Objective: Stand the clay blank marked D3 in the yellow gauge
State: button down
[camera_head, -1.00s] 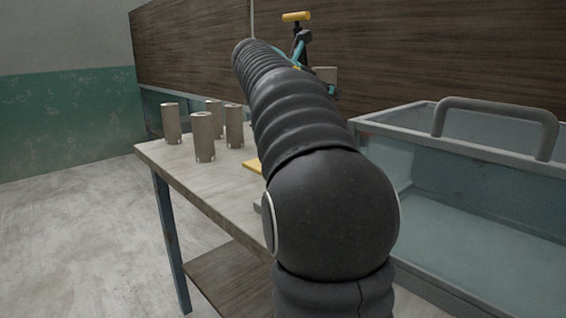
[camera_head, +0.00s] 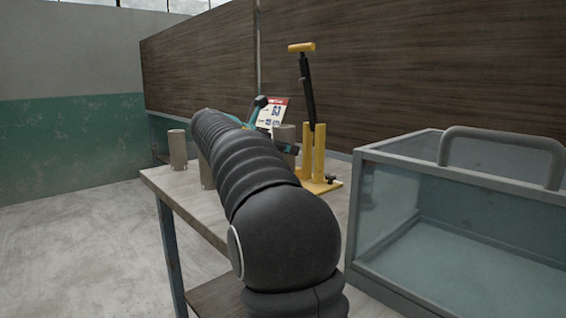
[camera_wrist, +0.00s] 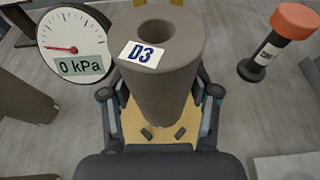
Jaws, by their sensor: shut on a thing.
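The clay blank marked D3 (camera_wrist: 165,75) is a grey-brown hollow cylinder with a white label, seen from above in the wrist view. My gripper (camera_wrist: 160,98) is shut on it, one finger on each side. A yellow surface (camera_wrist: 125,128) lies below it; I cannot tell whether the blank touches it or whether it is the gauge. In the head view, my gripper (camera_head: 272,130) is partly hidden by my arm, beside a grey cylinder (camera_head: 287,133). A yellow stand (camera_head: 318,152) with upright posts and a black lever stands to its right.
Other clay blanks (camera_head: 178,150) stand on the table (camera_head: 160,178) at the left, some hidden by my arm. A glass-sided tank (camera_head: 400,205) is at the right. A dial reading 0 kPa (camera_wrist: 72,38) and an orange-capped black cylinder (camera_wrist: 268,55) flank the held blank.

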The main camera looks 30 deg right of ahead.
jog(key=shift+f+b, duration=0.3)
jog(key=shift+f, duration=1.4)
jog(key=shift+f, duration=0.15)
jog(key=shift+c, duration=1.3)
grip_release()
jog(key=shift+f, duration=0.1)
jog(key=shift+a+r, duration=0.15)
jog(key=shift+r, duration=0.1)
jog(key=v, duration=1.1)
jog(key=shift+a, duration=0.35)
